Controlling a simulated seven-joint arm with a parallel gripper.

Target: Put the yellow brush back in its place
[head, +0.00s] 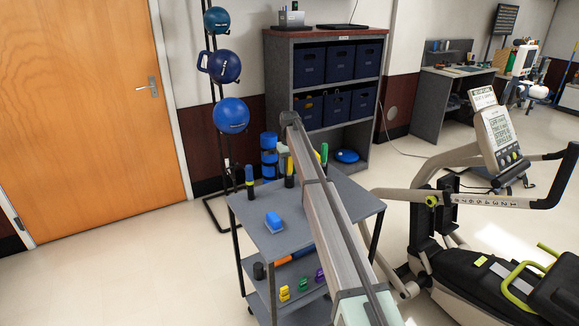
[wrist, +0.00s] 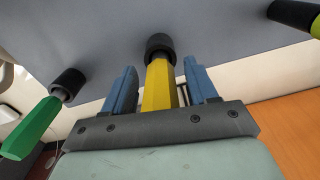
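The yellow brush (wrist: 159,88) shows in the wrist view as a faceted yellow handle with a black end pointing at the grey cart top. My gripper (wrist: 160,80) is open, its two blue fingers on either side of the yellow handle, with a narrow gap on each side. The handle's near end is hidden behind the gripper bar. In the head view, a black-and-yellow upright piece (head: 289,172) beside my arm seems to be the same brush. My arm hides much of this spot there. I cannot tell whether the black end touches the cart.
Small clips, including a yellow one (head: 285,293), sit lower. A shelf unit (head: 280,75) stands behind; the stepper (head: 470,250) is at right.

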